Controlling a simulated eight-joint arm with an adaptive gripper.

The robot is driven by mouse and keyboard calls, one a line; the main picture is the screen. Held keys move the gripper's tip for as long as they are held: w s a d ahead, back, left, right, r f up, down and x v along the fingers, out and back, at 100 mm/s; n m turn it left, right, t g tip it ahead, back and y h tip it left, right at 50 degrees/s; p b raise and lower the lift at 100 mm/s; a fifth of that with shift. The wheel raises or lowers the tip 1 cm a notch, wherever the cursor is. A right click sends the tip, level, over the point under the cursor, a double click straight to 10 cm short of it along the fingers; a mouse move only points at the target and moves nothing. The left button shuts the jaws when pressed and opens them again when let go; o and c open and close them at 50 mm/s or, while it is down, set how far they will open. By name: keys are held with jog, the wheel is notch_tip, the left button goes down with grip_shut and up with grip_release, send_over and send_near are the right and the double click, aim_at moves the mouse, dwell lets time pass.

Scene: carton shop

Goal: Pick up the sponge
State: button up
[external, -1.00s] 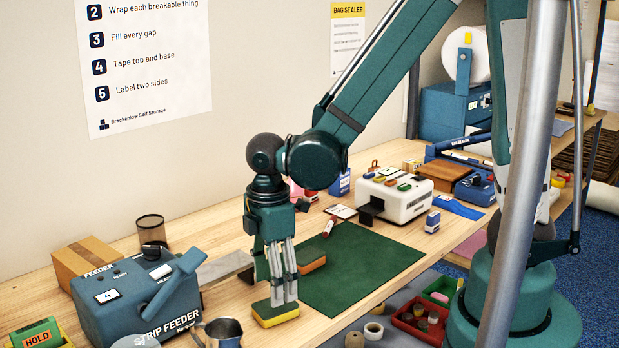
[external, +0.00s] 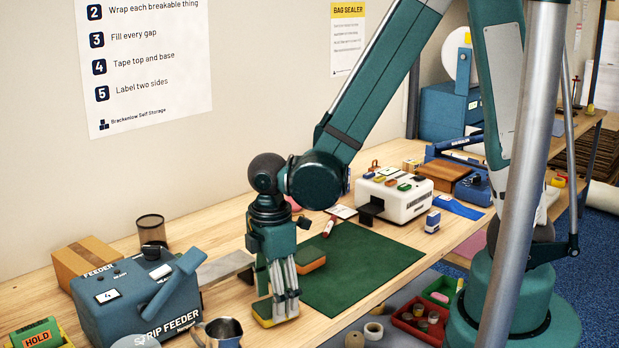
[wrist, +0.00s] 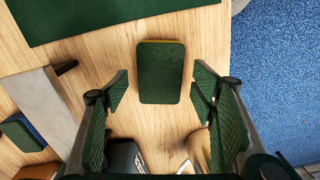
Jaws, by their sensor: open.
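The sponge (external: 268,321) is a small block, yellow below with a dark green top, lying flat on the wooden bench near its front edge. The wrist view shows its green top (wrist: 160,72) from above, upright in the picture. My gripper (external: 283,312) is low over the sponge, pointing down, and its fingers partly hide it in the external view. In the wrist view my gripper (wrist: 161,88) is open, with one finger pad left and one right of the sponge and clear gaps on both sides.
A dark green mat (external: 365,265) lies beyond, bearing an orange block with a dark top (external: 311,259). A blue strip feeder (external: 135,300) and a metal mug (external: 222,333) stand to the left. A grey bar (wrist: 45,110) lies left of the sponge in the wrist view. The bench edge is close.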

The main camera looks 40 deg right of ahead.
jog(key=shift+f, duration=0.8)
jog(key=c, duration=0.7)
